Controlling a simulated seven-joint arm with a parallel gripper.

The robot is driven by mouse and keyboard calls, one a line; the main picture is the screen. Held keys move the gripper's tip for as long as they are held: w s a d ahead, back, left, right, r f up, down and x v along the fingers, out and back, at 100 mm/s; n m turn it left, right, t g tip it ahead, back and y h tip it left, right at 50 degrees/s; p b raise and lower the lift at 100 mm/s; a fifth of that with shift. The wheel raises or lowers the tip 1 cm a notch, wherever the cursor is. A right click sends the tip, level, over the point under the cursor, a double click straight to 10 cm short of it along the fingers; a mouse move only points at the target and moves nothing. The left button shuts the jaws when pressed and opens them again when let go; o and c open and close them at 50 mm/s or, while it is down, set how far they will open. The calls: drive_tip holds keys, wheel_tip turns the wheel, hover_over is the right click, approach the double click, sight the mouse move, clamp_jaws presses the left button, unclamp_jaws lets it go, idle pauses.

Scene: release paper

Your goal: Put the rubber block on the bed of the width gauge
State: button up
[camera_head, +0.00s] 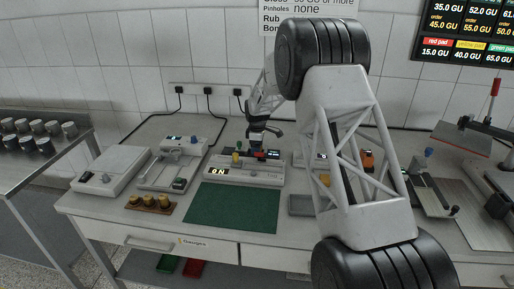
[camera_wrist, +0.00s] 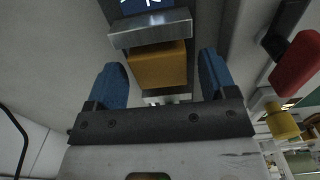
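My gripper (camera_head: 262,140) is low over a light grey bench instrument with a lit "ON" display (camera_head: 218,171). In the wrist view its two blue-tipped fingers (camera_wrist: 159,78) are apart. An orange-yellow block (camera_wrist: 158,66) shows between them, under a grey metal bar (camera_wrist: 150,30). A gap shows between the block and the right finger; at the left finger I cannot tell whether they touch. The block appears to be at the instrument, and I cannot tell what it rests on. I cannot tell for certain that it is the rubber block or which instrument is the width gauge.
A red part (camera_wrist: 297,62) and a yellow knob (camera_wrist: 281,122) stand close on the right in the wrist view. A green mat (camera_head: 232,207) lies clear in front. A wooden holder with yellow-brown pieces (camera_head: 150,203) and other instruments (camera_head: 173,165) are to the left.

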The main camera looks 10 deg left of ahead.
wheel_tip(320, 180, up, 12)
drive_tip(key=shift+r, duration=0.15)
idle(0.8)
idle(0.6)
drive_tip(key=s+d+r+m, duration=0.3)
drive_tip(key=s+d+r, duration=0.3)
drive_tip(key=s+d, duration=0.3)
drive_tip(key=s+d+r+m+t, duration=0.1)
drive_tip(key=s+d+r+m, duration=0.2)
drive_tip(key=s+d+r, duration=0.55)
drive_tip(key=s+d+r+m, duration=0.3)
drive_tip(key=s+d+r, duration=0.15)
drive_tip(key=s, duration=0.75)
drive_tip(key=s+d+f+m, duration=0.2)
drive_tip(key=s+d+m, duration=0.1)
drive_tip(key=s, duration=0.8)
drive_tip(key=s+d+f+m+t, duration=0.1)
drive_tip(key=s+d+f+m, duration=0.1)
drive_tip(key=s, duration=1)
drive_tip(key=s+d+f+m, duration=0.3)
drive_tip(key=s+d, duration=0.3)
drive_tip(key=s, duration=0.6)
drive_tip(key=shift+d+m+t, duration=0.3)
drive_tip(key=shift+m, duration=0.3)
